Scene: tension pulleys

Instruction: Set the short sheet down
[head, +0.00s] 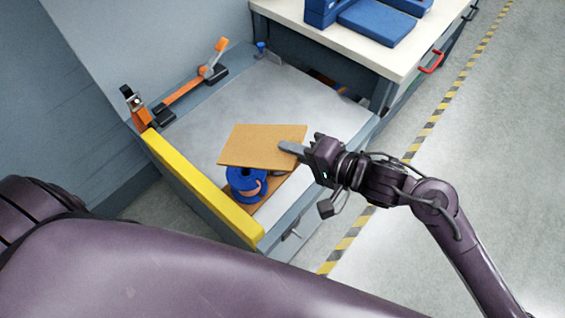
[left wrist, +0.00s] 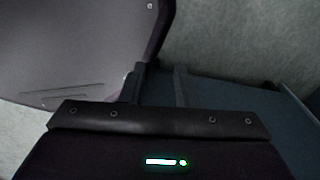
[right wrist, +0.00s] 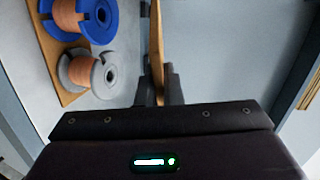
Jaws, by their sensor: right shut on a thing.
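The short sheet, a flat brown board (head: 262,146), is held roughly level above the grey cart deck (head: 290,90). My right gripper (head: 290,148) is shut on its right edge. In the right wrist view the sheet (right wrist: 156,45) shows edge-on between the fingers (right wrist: 158,88). A blue spool (head: 246,186) with copper winding stands below the sheet, partly covered by it in the head view. My left gripper (left wrist: 159,85) shows only in the left wrist view, its fingers apart with nothing between them.
Beside the blue spool is a grey spool (right wrist: 88,74); both stand on a brown board (right wrist: 58,58). A yellow rail (head: 200,185) edges the cart's near left side. An orange-handled clamp (head: 190,88) is at the back left. A workbench (head: 345,35) with blue cases stands behind. The deck's back is clear.

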